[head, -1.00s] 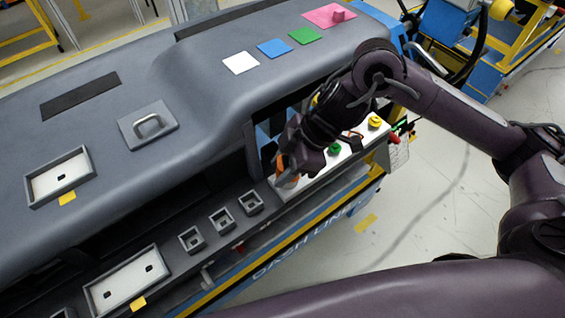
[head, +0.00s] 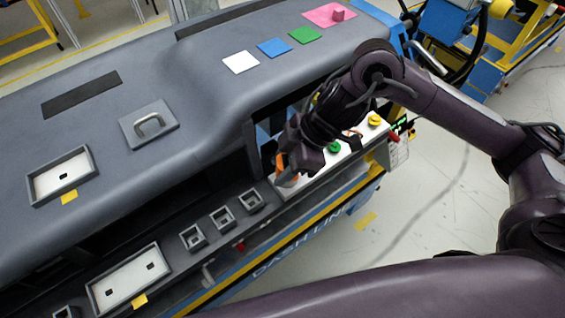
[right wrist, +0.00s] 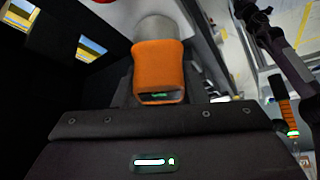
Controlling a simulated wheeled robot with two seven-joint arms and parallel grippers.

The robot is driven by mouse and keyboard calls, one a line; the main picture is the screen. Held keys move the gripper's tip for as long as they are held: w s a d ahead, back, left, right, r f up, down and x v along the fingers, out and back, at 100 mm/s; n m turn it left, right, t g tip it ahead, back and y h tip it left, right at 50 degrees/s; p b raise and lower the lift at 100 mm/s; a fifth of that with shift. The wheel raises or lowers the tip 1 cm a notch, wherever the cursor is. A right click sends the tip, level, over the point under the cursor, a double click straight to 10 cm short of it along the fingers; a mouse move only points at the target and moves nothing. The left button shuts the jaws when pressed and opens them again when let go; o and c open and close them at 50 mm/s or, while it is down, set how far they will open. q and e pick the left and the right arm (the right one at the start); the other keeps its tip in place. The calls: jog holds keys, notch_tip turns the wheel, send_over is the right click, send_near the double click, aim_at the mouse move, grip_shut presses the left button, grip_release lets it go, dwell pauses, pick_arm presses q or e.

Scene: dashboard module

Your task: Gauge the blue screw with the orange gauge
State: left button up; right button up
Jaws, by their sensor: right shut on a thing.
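My right gripper (head: 293,171) reaches down at the near-left end of a white panel (head: 354,137). It is shut on the orange gauge (head: 284,164), whose lower end is at or just above the panel; I cannot tell whether it touches. In the right wrist view the orange gauge (right wrist: 158,68) has a rounded orange body and a pale grey far end. The blue screw is not visible; the gripper and gauge cover that end of the panel. My left gripper is not in view.
A green knob (head: 334,147) and a yellow knob (head: 375,120) stand farther along the panel. The grey dashboard wall rises beside the gripper. Small square sockets (head: 222,217) and a framed tray (head: 94,292) lie along the lower ledge to the left.

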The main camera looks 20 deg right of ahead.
jog(key=shift+f, duration=0.2)
dwell(0.5)
jog(key=o, duration=1.2)
jog(key=shift+d+r, duration=0.1)
